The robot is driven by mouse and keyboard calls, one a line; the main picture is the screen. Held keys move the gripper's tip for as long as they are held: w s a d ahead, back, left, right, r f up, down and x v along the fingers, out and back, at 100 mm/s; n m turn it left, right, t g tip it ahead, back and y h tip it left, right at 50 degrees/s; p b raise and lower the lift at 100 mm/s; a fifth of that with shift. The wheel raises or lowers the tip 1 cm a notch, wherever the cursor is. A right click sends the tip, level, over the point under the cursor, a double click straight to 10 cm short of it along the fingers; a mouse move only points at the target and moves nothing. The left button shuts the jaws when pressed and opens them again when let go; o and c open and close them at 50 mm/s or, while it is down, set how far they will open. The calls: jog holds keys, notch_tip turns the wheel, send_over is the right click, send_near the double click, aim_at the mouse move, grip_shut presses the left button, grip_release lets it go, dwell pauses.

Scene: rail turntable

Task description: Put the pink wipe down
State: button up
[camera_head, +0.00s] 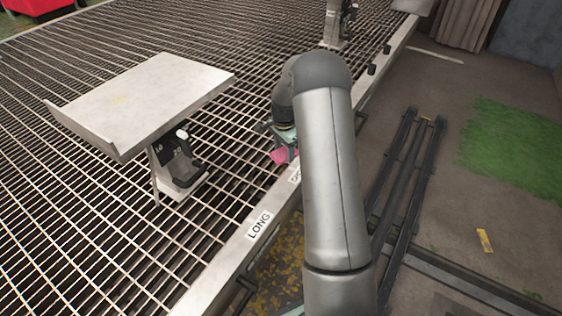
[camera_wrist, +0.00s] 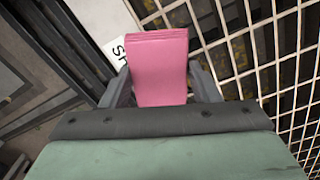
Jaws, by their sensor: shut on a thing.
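The pink wipe (camera_wrist: 159,68) is between the two fingers of my gripper (camera_wrist: 160,88) in the wrist view. The gripper is shut on it, with the wipe's folded far edge toward the top of the picture. In the head view a small part of the pink wipe (camera_head: 281,156) shows under my gripper (camera_head: 286,150), close to the metal rim of the grating. The rest of the wipe there is hidden behind my arm. I cannot tell whether the wipe touches the surface below.
A metal grating (camera_head: 110,225) with open gaps fills the left. A tilted pale plate (camera_head: 150,90) stands on a post left of my gripper. A rim (camera_head: 225,262) carries a "LONG" label (camera_head: 259,226). Dark rails (camera_head: 408,165) lie on the floor at right.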

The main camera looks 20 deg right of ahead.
aim_at(281, 158)
jog(key=shift+w+a+f, duration=0.1)
jog(key=shift+w+f, duration=0.75)
jog(key=shift+f, duration=0.15)
jog(key=shift+w+f+b, duration=0.2)
jog(key=shift+f+b, duration=0.6)
jog(key=shift+f, duration=0.85)
jog(key=shift+f, duration=0.1)
jog(key=shift+f, duration=0.4)
jog(key=o, duration=1)
